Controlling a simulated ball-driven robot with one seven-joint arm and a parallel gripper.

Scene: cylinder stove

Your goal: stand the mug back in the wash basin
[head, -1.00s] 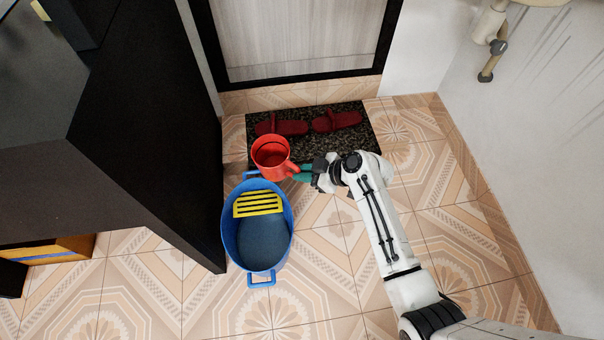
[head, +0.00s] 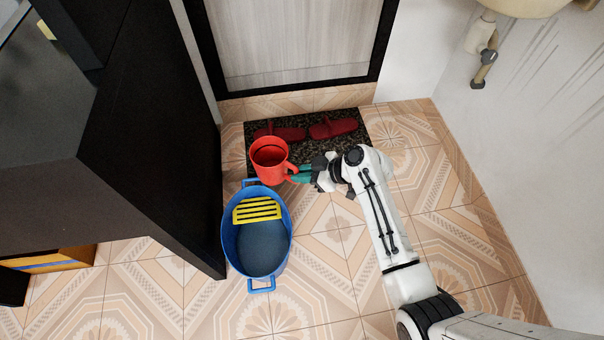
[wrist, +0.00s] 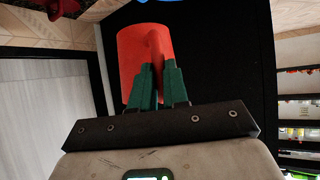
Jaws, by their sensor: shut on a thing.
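The red mug (head: 269,158) is upright, its open top toward the head camera. My gripper (head: 298,173) is shut on the mug's handle, on its right side. In the wrist view the green fingers (wrist: 160,86) close around the handle of the mug (wrist: 134,60). The blue wash basin (head: 284,232) stands on the floor just below the mug in the head view. A yellow slatted piece (head: 257,209) lies across the basin's upper end. The mug appears just beyond the basin's far rim; its height above the floor is hard to tell.
A dark mat (head: 350,143) with red slippers (head: 333,128) lies beyond the mug, before a framed door (head: 290,40). A black cabinet (head: 150,130) stands close on the left of the basin. Tiled floor (head: 330,270) is clear to the right of the basin.

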